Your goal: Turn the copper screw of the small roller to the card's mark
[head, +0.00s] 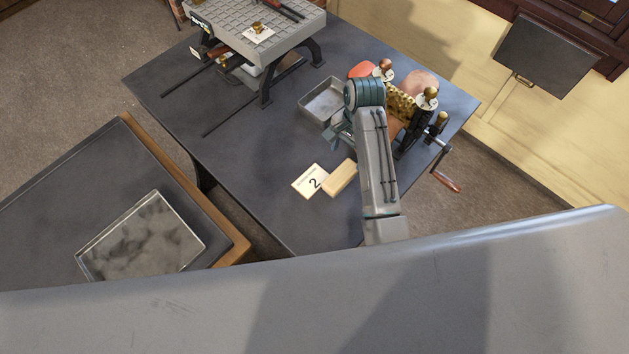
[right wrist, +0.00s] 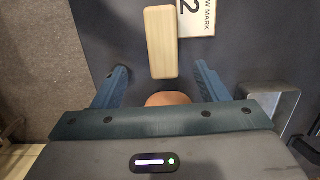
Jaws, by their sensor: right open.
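The small roller (head: 400,103) is a patterned brass cylinder at the right end of the dark table, partly behind my right arm. A copper-coloured screw knob (head: 385,65) tops one end over a pale dial; a more golden knob (head: 430,93) tops the other. The white card (head: 311,181) reads 2; the right wrist view shows "MARK" on the card (right wrist: 196,18). My right gripper (head: 338,133) is mostly hidden under its arm in the head view. In the right wrist view it (right wrist: 161,68) is open, with a rounded tan-brown thing (right wrist: 168,99) partly hidden at its base. My left gripper is not seen.
A pale wooden block (head: 341,177) lies beside the card. A metal tray (head: 320,104) stands left of the roller, and a crank handle (head: 447,181) sticks out past the table edge. The table's front left is clear.

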